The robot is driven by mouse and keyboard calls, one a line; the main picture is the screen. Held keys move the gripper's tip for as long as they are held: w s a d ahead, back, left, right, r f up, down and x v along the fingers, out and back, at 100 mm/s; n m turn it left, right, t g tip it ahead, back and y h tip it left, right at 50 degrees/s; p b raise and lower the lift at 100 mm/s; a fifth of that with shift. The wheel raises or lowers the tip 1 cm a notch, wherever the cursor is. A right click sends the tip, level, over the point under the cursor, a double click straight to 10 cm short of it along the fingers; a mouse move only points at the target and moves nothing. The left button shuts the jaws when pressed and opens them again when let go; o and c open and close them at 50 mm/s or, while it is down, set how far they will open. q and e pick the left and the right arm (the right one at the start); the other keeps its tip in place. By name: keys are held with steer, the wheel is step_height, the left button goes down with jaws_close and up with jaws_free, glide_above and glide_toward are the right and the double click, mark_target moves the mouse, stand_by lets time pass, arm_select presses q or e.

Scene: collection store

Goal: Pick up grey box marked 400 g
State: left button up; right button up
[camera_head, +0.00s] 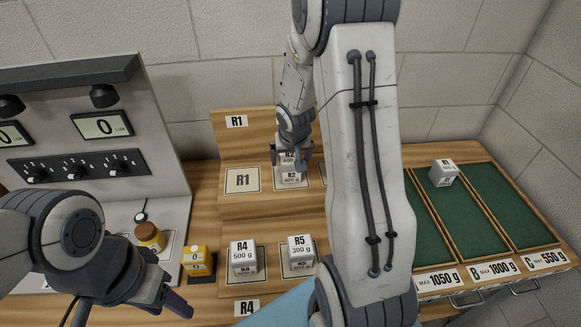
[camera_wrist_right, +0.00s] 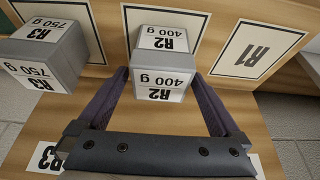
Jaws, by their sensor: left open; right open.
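The grey box marked R2 400 g (camera_head: 291,180) stands on its card on the wooden stepped rack in the head view, partly hidden by my right gripper (camera_head: 290,158). In the right wrist view the same box (camera_wrist_right: 160,88) shows its labels upside down. My right gripper (camera_wrist_right: 160,78) is open there, with one finger at each side of the box's near end. I cannot tell whether either finger touches it. My left gripper (camera_head: 167,279) is open and empty at the lower left, apart from the box.
A grey R3 750 g box (camera_wrist_right: 62,62) stands beside R2. R4 (camera_head: 243,258) and R5 (camera_head: 300,252) boxes stand on the lower step. The R1 card (camera_head: 242,181) is bare. A box marked R1 (camera_head: 444,172) sits in a green-lined tray. My right arm hides the rack's right part.

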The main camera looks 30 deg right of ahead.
steer(key=b+x, duration=0.1)
steer(key=x, duration=0.2)
jaws_close()
steer(key=shift+r, duration=0.15)
